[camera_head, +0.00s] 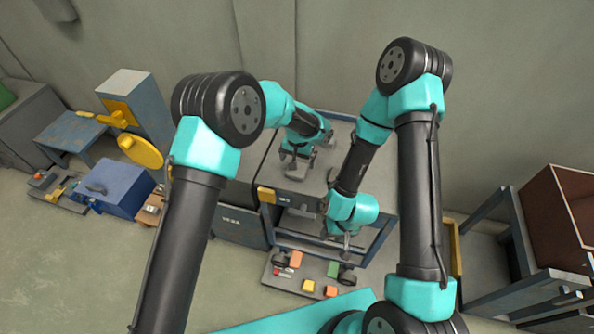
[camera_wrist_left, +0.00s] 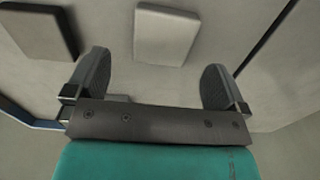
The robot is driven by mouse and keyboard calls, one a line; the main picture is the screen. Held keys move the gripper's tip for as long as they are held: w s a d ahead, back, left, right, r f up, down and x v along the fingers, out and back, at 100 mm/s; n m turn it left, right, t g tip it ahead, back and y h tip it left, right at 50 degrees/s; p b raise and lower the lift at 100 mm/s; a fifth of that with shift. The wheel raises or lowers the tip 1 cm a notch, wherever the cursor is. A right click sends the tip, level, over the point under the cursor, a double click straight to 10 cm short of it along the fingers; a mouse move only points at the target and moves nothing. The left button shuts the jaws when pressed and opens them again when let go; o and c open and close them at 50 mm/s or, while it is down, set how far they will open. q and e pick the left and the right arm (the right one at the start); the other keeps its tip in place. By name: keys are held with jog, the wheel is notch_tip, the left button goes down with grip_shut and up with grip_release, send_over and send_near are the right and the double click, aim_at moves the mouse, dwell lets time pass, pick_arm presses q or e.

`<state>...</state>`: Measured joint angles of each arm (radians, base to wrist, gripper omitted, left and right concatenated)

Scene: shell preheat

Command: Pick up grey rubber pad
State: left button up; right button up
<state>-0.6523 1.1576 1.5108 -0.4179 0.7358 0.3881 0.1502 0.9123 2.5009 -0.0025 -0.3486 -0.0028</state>
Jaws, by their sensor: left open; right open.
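In the left wrist view, a light grey rectangular pad (camera_wrist_left: 166,34) lies flat on the pale cart top, ahead of and between the fingers. A darker grey pad (camera_wrist_left: 38,31) lies to its left, near the upper left corner. I cannot tell for certain which one is the rubber pad. My left gripper (camera_wrist_left: 155,80) is open and empty, with its fingers apart from both pads. In the head view my left gripper (camera_head: 297,155) hangs over the cart top and partly hides what lies there. My right gripper (camera_head: 346,244) is open, lower, near the cart's front side.
A blue box (camera_head: 115,188) and a blue cabinet (camera_head: 145,105) stand at left. A brown open bin (camera_head: 560,215) stands on a rack at right. Floor at lower left is clear.

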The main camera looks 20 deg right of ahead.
pick_arm(q)
jog(key=shift+w+a+f, duration=0.1)
jog(key=shift+f, duration=1.2)
jog(key=shift+w+a+f, duration=0.1)
jog(key=shift+f, duration=1.2)
jog(key=shift+d, duration=0.1)
jog(key=c, duration=1)
jog(key=shift+r, duration=0.1)
jog(key=shift+r, duration=0.5)
jog(key=r, duration=0.2)
jog(key=shift+s+r, duration=0.2)
jog(key=shift+r, duration=0.1)
jog(key=s+a, duration=0.1)
jog(key=s, duration=0.4)
jog(key=s+a+r, duration=0.1)
jog(key=s+a, duration=0.1)
jog(key=s, duration=0.3)
jog(key=s+a, duration=0.1)
jog(key=s, duration=0.4)
jog(key=shift+a+r, duration=0.15)
jog(key=shift+a, duration=0.1)
